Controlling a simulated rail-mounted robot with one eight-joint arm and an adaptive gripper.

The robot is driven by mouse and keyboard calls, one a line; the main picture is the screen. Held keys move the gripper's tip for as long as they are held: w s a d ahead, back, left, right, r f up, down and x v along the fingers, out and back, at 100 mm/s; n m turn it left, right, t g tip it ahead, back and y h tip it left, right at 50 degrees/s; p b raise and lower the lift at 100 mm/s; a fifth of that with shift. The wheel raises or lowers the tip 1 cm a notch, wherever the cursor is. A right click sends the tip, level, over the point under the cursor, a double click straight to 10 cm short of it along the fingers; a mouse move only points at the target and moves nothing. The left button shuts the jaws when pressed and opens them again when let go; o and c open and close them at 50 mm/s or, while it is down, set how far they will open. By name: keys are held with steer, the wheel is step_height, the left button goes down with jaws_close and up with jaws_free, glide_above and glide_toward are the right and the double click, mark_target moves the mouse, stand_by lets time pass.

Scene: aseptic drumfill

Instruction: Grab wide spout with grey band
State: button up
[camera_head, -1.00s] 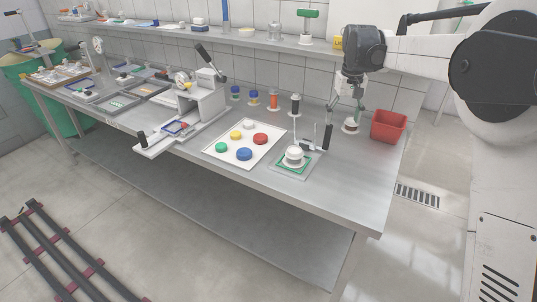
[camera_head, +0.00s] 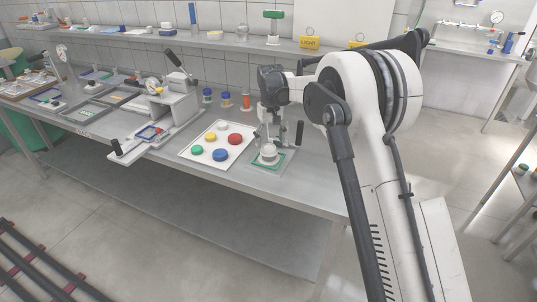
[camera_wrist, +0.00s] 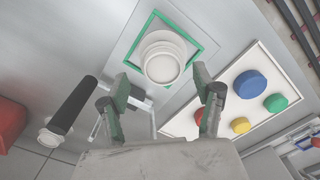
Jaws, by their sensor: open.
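A wide white round spout (camera_head: 268,154) stands in a green square frame (camera_head: 284,160) on the bench, right of the cap tray. In the wrist view the white spout (camera_wrist: 162,62) is seen from above with stepped rings; I cannot clearly tell a grey band on it. My gripper (camera_wrist: 163,97) is open and empty. Its two dark green fingers are spread below the spout in that picture, one to each side, apparently not touching it. In the head view my gripper (camera_head: 271,125) hangs above and just behind the spout.
A white tray (camera_head: 190,153) holds several coloured caps left of the spout. A lever with a black handle (camera_head: 299,133) stands close on the right; it also shows left of the fingers in the wrist view (camera_wrist: 72,105). A red bin (camera_wrist: 10,122) is at the wrist view's left edge.

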mark_target(269, 147)
steer(key=shift+a+f, duration=0.15)
steer(key=shift+f, duration=1.35)
steer(key=shift+a+f, duration=0.1)
steer(key=shift+f, duration=1.35)
steer(key=c, duration=1)
steer(key=shift+r, duration=0.1)
steer(key=shift+c, duration=0.2)
